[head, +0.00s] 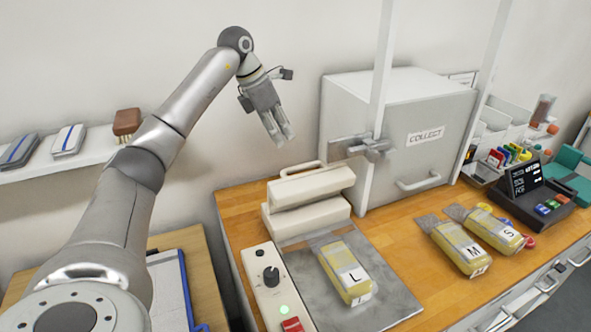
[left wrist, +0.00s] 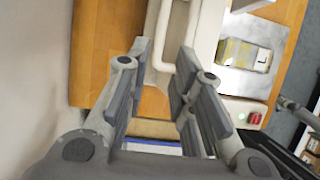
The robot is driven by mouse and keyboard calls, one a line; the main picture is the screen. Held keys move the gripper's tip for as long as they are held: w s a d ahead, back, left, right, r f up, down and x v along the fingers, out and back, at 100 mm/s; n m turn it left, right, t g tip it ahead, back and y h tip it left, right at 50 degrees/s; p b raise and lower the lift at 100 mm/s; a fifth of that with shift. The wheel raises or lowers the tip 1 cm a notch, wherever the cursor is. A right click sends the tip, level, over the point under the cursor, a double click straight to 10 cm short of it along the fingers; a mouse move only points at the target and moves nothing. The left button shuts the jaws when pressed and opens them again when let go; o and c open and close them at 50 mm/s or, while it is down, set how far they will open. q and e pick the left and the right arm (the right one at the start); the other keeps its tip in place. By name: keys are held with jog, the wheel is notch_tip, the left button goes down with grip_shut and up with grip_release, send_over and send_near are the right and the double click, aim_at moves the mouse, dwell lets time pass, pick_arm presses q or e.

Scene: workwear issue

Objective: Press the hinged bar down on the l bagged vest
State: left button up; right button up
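The L bagged vest (head: 345,270) is a yellow packet in a clear bag, lying on a grey metal plate. Its flat bag end points to the cream sealer. The hinged bar (head: 318,184) is the sealer's cream upper part with a loop handle; it stands raised, with a dark gap above the base (head: 304,218). My left gripper (head: 283,136) hangs in the air behind and above the bar, touching nothing. In the left wrist view its fingers (left wrist: 164,55) are apart and empty, with the bar's handle (left wrist: 162,45) beyond them and the L bagged vest (left wrist: 245,54) at right.
A control box (head: 280,290) with a knob and lit green lamp is left of the plate. M (head: 460,248) and S (head: 492,231) bagged vests lie to the right. The COLLECT cabinet (head: 425,165) and a white post (head: 382,80) stand behind. A shelf (head: 70,155) is at left.

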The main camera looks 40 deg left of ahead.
pick_arm(q)
jog(key=p+x, duration=0.2)
jog(key=x, duration=0.8)
jog(key=shift+d+f, duration=0.1)
jog(key=shift+d, duration=0.05)
jog(key=shift+w+f, duration=0.1)
jog(key=shift+f, duration=0.05)
jog(key=shift+c, duration=0.5)
grip_shut()
